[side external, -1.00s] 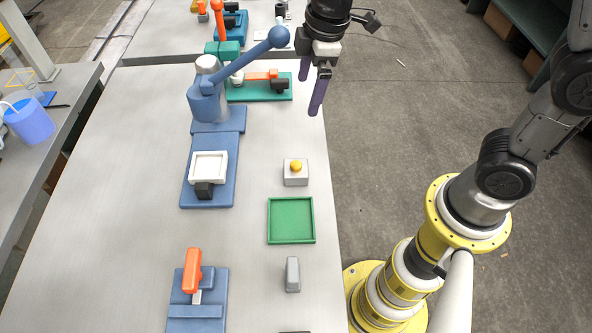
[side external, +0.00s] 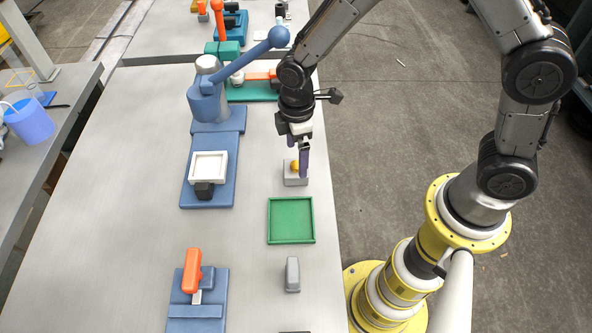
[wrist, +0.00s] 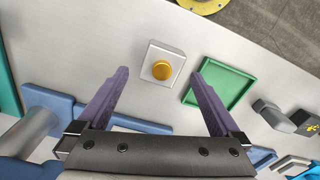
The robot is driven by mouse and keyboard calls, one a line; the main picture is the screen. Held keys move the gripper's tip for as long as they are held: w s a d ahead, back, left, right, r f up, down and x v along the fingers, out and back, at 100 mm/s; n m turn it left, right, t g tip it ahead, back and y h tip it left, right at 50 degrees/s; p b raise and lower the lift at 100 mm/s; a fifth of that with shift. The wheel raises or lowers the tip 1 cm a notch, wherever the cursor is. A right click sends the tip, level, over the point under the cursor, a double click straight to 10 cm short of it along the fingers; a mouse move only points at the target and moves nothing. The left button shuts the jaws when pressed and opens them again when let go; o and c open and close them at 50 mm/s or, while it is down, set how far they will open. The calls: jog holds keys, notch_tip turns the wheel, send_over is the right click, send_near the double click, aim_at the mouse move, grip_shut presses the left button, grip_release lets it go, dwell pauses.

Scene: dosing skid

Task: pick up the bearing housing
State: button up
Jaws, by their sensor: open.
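The light grey square block with a round golden-yellow top (side external: 289,179), which I take to be the bearing housing, sits on the table near its right edge. In the wrist view the block (wrist: 174,53) lies ahead and between the lines of my two purple fingers. My gripper (side external: 297,163) is open and empty, over the block in the side view, with one finger partly covering it. In the wrist view the fingertips (wrist: 160,74) are apart, one on each side of the block's near part. The exact height above the block cannot be told.
A shallow green tray (side external: 269,240) lies just in front of the block. A blue lever press (side external: 208,104) and a white square nest (side external: 208,153) are to the left. An orange-handled clamp (side external: 192,270) is at front left.

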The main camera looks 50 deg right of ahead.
aim_at(296, 164)
notch_tip(296, 164, down, 5)
jog(key=shift+s+a+f, duration=0.1)
dwell(0.3)
jog(key=c, duration=1.5)
jog(key=shift+c, duration=0.2)
jog(key=shift+r, duration=0.2)
jog(key=shift+r, duration=0.6)
jog(key=s+r, duration=0.1)
jog(key=r, duration=0.1)
jog(key=s+d+r, duration=0.1)
jog(key=s+r, duration=0.1)
jog(key=r, duration=0.1)
jog(key=s+r, duration=0.2)
jog(key=r, duration=0.1)
jog(key=shift+d, duration=0.35)
jog(key=s+d+r, duration=0.1)
jog(key=s, duration=0.1)
jog(key=s+d+r, duration=0.1)
jog(key=s, duration=0.2)
jog(key=s+d+r, duration=0.1)
jog(key=s, duration=0.2)
jog(key=shift+s+r, duration=0.15)
jog(key=shift+r, duration=0.15)
